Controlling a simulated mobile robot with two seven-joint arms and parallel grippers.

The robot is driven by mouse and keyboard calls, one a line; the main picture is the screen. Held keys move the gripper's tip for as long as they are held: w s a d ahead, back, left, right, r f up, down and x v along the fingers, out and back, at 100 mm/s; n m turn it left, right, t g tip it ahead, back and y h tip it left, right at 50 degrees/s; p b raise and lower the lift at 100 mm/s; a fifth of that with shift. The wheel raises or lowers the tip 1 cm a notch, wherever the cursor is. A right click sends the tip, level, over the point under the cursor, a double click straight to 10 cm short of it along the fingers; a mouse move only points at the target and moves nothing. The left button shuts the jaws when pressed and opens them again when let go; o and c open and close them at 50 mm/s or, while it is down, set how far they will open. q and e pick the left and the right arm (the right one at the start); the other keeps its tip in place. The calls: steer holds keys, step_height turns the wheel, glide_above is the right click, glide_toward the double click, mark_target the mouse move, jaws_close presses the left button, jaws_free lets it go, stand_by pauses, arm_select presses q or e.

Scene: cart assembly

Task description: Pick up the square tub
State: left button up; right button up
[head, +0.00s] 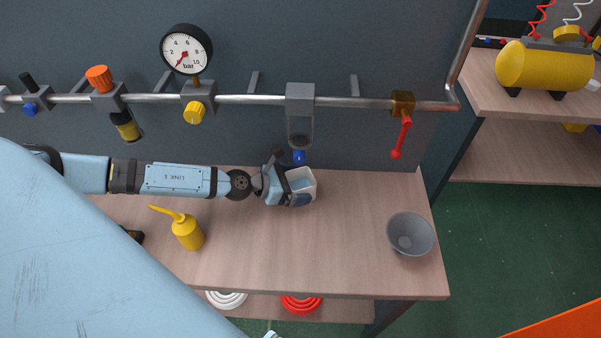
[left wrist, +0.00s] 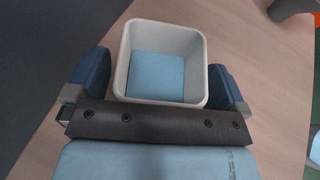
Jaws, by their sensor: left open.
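The square tub (head: 307,177) is white, open at the top, and stands on the wooden bench below the pipe. In the left wrist view the tub (left wrist: 203,62) shows a light blue square at its bottom. My left gripper (left wrist: 160,82) is open, with one blue finger on each side of the tub. I cannot tell whether the fingers touch its walls. In the head view my left gripper (head: 290,188) hides part of the tub.
A grey bowl (head: 410,234) stands at the bench's right end, and a yellow oil can (head: 187,232) at the left. A wall pipe (head: 330,102) with gauge and valves runs behind. The bench (head: 330,255) is clear in front of the tub.

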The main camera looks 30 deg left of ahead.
arm_select(q)
steer(key=shift+w+d+f, duration=0.15)
steer(key=shift+w+d, duration=0.05)
steer(key=shift+w, duration=0.05)
steer(key=c, duration=0.9)
steer(key=shift+s, duration=0.1)
